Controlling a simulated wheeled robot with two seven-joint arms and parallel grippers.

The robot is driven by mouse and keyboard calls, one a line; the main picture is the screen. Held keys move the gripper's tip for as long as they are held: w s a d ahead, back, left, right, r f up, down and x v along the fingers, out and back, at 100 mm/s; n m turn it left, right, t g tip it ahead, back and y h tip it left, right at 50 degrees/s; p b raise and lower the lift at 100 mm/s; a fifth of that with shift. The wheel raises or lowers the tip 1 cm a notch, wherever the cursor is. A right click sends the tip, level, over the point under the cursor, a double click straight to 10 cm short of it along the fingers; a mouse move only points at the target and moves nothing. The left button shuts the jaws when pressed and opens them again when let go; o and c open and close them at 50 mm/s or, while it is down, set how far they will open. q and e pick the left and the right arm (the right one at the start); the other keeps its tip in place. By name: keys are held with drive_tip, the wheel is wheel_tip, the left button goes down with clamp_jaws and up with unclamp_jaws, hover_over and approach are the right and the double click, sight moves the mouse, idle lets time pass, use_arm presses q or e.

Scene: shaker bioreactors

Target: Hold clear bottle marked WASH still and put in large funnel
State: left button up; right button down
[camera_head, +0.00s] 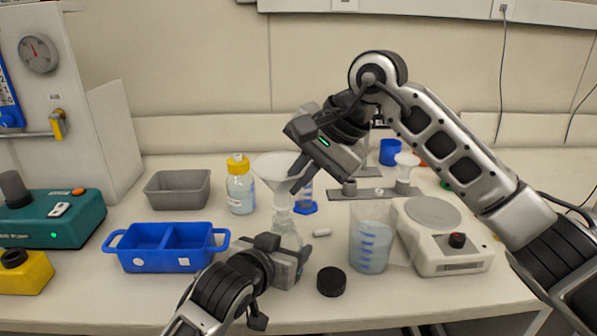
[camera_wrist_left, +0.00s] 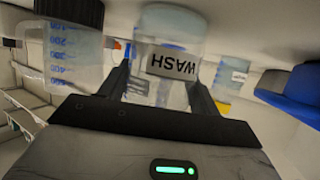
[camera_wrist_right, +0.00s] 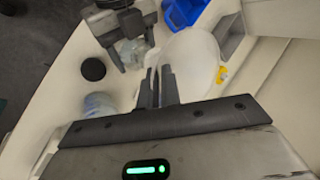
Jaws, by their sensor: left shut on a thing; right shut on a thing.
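The clear bottle marked WASH (camera_head: 286,236) stands on the bench, partly hidden by my left gripper (camera_head: 292,252). In the left wrist view its label (camera_wrist_left: 172,64) appears upside down, and my left gripper (camera_wrist_left: 162,82) is shut around its sides. The large white funnel (camera_head: 277,168) is above the bottle, wide end up. Its stem points down at the bottle's mouth; how deep it sits inside is hard to tell. My right gripper (camera_head: 298,184) is shut on the funnel's rim, and the funnel (camera_wrist_right: 192,62) fills the middle of the right wrist view.
A black cap (camera_head: 331,281) and graduated beaker (camera_head: 370,245) are right of the bottle, with a white scale (camera_head: 445,250) beyond. A blue two-part tray (camera_head: 168,246), grey bin (camera_head: 178,190) and yellow-capped bottle (camera_head: 240,188) are left. A small funnel (camera_head: 406,164) stands behind.

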drive_tip(key=shift+f, duration=1.3)
idle(2.1)
drive_tip(key=c, duration=1.5)
unclamp_jaws()
drive_tip(key=shift+c, duration=0.2)
use_arm(q)
drive_tip(key=o, duration=1.3)
use_arm(e)
drive_tip(key=v, duration=1.2)
